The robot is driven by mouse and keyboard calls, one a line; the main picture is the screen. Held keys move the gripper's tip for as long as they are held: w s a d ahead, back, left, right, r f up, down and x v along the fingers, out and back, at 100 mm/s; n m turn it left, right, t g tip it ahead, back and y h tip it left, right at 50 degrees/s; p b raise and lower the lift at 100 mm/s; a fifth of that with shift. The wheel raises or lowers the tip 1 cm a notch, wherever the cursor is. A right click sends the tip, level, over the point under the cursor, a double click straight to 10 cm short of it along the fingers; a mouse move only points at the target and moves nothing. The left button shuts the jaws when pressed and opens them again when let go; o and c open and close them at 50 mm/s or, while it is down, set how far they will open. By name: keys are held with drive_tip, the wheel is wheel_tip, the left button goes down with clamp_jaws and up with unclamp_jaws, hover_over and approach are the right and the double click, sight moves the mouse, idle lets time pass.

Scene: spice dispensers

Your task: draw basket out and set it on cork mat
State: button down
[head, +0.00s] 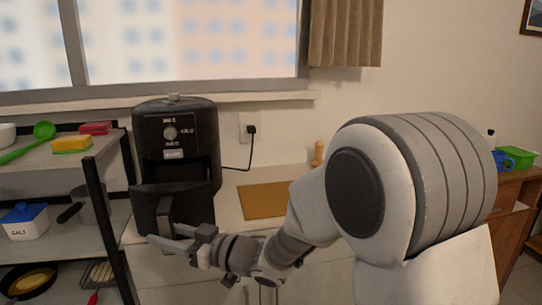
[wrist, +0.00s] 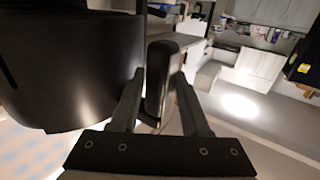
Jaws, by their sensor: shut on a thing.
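The black air fryer (head: 178,125) stands on the counter below the window. Its dark basket (head: 152,203) is at the lower front, and I cannot tell how far it is out of the body. My gripper (head: 163,232) is at the basket's upright handle. In the wrist view my gripper (wrist: 156,100) has one finger on each side of the handle (wrist: 160,75), shut on it. The round dark basket wall (wrist: 70,70) fills the left of that view. The tan cork mat (head: 264,201) lies flat on the counter to the right of the fryer, bare where it shows; my arm hides its right part.
A shelf rack (head: 105,200) stands close on the left, with a salt box (head: 25,221), a pan and sponges. A power cord (head: 238,167) runs from the fryer to a wall socket. A wooden bottle-shaped thing (head: 318,154) stands behind the mat.

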drive_tip(key=shift+r, duration=0.1)
drive_tip(key=shift+s+d, duration=0.25)
drive_tip(key=shift+s, duration=0.7)
drive_tip(key=shift+s+d, duration=0.2)
drive_tip(key=shift+s, duration=0.85)
